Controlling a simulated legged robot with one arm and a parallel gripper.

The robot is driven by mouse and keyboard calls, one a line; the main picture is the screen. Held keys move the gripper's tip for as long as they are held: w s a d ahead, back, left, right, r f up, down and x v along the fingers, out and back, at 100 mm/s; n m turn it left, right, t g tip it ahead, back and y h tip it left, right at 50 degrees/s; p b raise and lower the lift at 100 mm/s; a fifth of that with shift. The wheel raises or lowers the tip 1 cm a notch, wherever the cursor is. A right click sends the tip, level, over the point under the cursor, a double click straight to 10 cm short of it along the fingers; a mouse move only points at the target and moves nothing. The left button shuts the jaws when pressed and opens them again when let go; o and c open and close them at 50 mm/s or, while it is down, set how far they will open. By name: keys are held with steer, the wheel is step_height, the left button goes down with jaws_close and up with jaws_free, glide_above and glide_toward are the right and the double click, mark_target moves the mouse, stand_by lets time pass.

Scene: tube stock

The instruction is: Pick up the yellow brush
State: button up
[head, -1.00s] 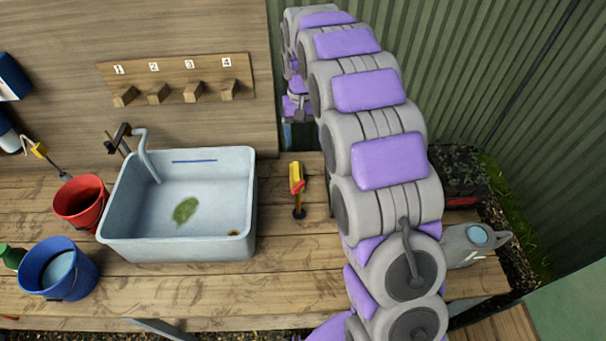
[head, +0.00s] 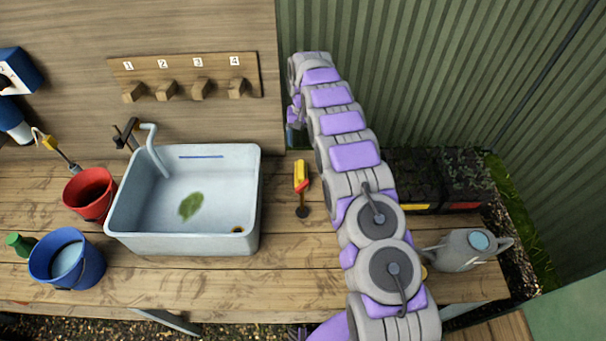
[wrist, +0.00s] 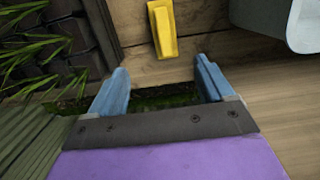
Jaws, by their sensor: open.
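A yellow tool with a red band and a dark round end (head: 301,185), which looks like the yellow brush, lies on the wooden bench just right of the sink. In the wrist view its yellow part (wrist: 162,30) shows at the top, ahead of my fingertips; its far end is cut off. My gripper (head: 296,140) is at the back of the bench near the wall, partly hidden by my arm. In the wrist view my gripper (wrist: 161,70) has its two blue fingers wide apart with nothing between them, apart from the brush.
The grey sink (head: 250,215) holds a leaf. A numbered peg rack (head: 185,77) is on the back wall. A red bucket (head: 89,200) and blue bucket (head: 88,265) stand left. A watering can (head: 462,250) and planters (head: 425,178) are right. A gap with greenery shows behind the bench.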

mark_target(301, 168)
steer(key=f, duration=0.3)
steer(key=s+f+b, duration=0.1)
steer(key=f, duration=0.7)
steer(key=shift+s+a+f, duration=0.1)
steer(key=shift+s+f, duration=0.15)
steer(key=shift+s+a+f+b, duration=0.1)
steer(key=shift+a+f+b, duration=0.1)
steer(key=shift+f, duration=0.7)
steer(key=shift+s+a+f+b, duration=0.1)
steer(key=shift+s+f+b, duration=0.1)
steer(key=shift+f, duration=0.65)
steer(key=shift+s+a+f+b, duration=0.1)
steer(key=shift+f+b, duration=0.1)
steer(key=shift+f, duration=0.7)
steer(key=c, duration=1.1)
steer(key=shift+r, duration=0.15)
step_height(301, 168, up, 10)
steer(key=shift+f+p, duration=0.1)
steer(key=shift+p, duration=0.5)
